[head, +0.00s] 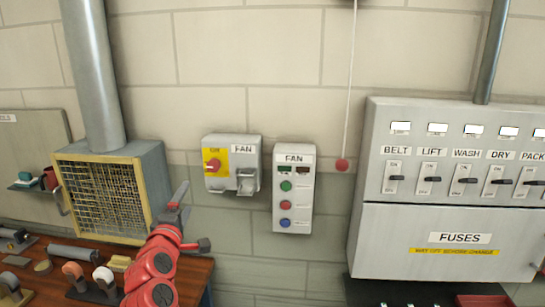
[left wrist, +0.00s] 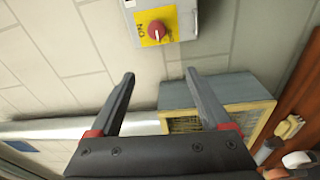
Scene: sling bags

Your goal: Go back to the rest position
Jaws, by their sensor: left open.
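My left gripper (head: 184,203) is at the end of my red left arm, in front of the wall below the grey FAN switch box (head: 217,183). In the left wrist view its two dark fingers (left wrist: 160,76) are wide apart with nothing between them. The switch box, with a red knob on a yellow plate, also shows at the top of that view (left wrist: 157,28), beyond the fingertips and apart from them. My right gripper is in neither view.
A FAN button panel (head: 294,215) hangs right of the switch box. A caged grey unit (head: 160,180) stands left, above a wooden bench (head: 195,270) holding several tools. A pull cord with a red ball (head: 342,165) hangs left of the large fuse cabinet (head: 400,285).

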